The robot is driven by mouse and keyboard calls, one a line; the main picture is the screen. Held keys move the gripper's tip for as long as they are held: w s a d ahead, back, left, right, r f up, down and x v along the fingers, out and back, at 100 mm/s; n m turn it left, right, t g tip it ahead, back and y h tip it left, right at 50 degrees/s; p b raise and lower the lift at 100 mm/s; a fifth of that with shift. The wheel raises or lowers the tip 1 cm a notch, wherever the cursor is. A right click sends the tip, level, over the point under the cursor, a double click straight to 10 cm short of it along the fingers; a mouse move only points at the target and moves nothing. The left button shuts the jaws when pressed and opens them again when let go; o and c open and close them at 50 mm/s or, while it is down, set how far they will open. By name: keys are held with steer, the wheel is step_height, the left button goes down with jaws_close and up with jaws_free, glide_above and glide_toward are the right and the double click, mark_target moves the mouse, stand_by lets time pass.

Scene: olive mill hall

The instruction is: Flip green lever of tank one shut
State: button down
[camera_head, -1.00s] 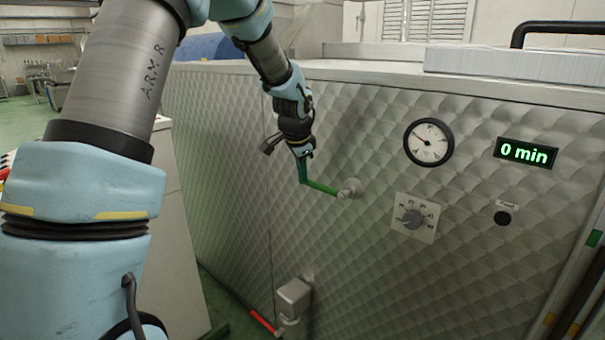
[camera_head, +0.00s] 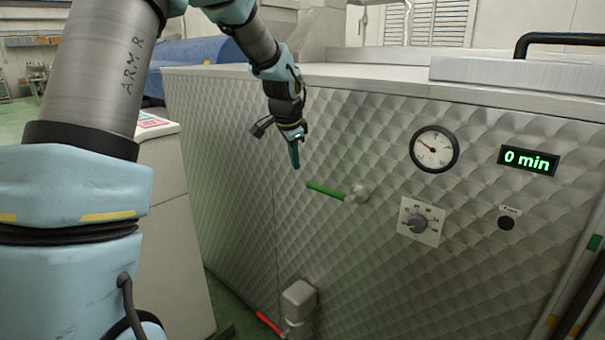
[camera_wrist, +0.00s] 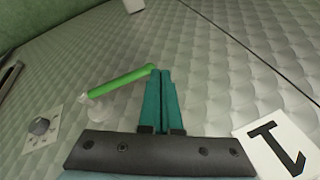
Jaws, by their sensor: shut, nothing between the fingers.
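The green lever (camera_head: 326,190) sticks out to the left from its round metal pivot (camera_head: 357,193) on the quilted steel tank front (camera_head: 330,250). It lies close to level, its free end slightly higher. My gripper (camera_head: 296,166) is shut and empty, up and left of the lever's free end, with a small gap in the head view. In the wrist view the green lever (camera_wrist: 123,81) lies left of my shut teal fingers (camera_wrist: 161,72), its end near their tips; contact cannot be told there. A plate with a black "1" (camera_wrist: 276,147) shows at right.
A dial gauge (camera_head: 434,149), a knob (camera_head: 418,222), a black button (camera_head: 506,223) and a "0 min" display (camera_head: 528,160) are on the front right of the lever. Low down are a red lever (camera_head: 269,322) and a metal box (camera_head: 298,300).

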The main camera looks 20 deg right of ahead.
steer(key=w+a+r+b, duration=0.1)
steer(key=w+a+r, duration=0.1)
steer(key=a+r, duration=0.2)
steer(key=shift+w+r, duration=0.2)
steer(key=shift+w, duration=0.05)
